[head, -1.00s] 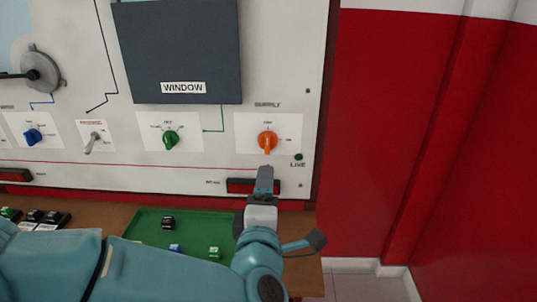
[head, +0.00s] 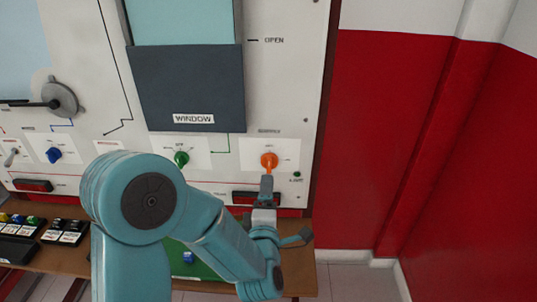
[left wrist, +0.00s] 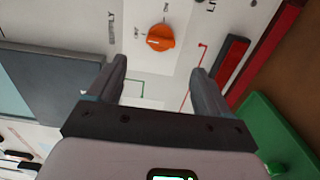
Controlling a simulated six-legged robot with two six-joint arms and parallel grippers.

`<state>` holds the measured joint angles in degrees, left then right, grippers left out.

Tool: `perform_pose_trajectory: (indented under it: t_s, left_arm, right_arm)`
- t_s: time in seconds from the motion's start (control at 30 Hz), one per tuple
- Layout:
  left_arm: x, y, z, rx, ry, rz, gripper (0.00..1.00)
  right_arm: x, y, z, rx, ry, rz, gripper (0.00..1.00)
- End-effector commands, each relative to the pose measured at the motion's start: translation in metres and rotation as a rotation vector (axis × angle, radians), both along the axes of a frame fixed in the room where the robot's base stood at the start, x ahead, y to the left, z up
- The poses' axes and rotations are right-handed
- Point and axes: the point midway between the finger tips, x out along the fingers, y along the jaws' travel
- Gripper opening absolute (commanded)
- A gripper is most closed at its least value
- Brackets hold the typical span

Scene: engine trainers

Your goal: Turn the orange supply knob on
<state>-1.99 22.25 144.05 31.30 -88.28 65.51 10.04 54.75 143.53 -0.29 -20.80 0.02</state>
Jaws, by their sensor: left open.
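The orange supply knob (head: 269,160) sits on a white plate at the lower right of the panel, under the SUPPLY label. In the left wrist view the knob (left wrist: 160,38) lies ahead of the fingertips, between their lines. My left gripper (head: 266,186) is just below the knob in the head view. It is open and empty in the left wrist view (left wrist: 160,75), apart from the knob. A small green LIVE lamp (head: 297,174) is right of the knob. My right gripper is in neither view.
A green knob (head: 181,158), a blue knob (head: 54,155) and a toggle switch (head: 11,157) are further left. A dark WINDOW panel (head: 188,85) is above. A green tray (head: 207,271) lies on the table below. A red wall (head: 385,140) stands to the right.

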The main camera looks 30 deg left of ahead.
Motion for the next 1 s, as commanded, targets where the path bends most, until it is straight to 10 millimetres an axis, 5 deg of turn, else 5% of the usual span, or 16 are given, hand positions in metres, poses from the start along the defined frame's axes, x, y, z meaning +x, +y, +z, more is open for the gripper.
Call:
perform_pose_trajectory:
  t_s: [0.4,0.83,1.0]
  left_arm:
    - [0.074,0.047,0.001,0.002,-0.006,0.006,0.80]
    - [0.086,0.054,-0.001,0.003,-0.005,0.003,0.80]
    - [0.085,0.054,-0.001,0.003,-0.005,0.004,0.28]
  right_arm:
    - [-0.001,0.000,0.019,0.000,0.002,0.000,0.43]
    - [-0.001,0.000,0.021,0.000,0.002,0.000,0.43]
    - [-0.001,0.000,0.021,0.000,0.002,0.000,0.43]
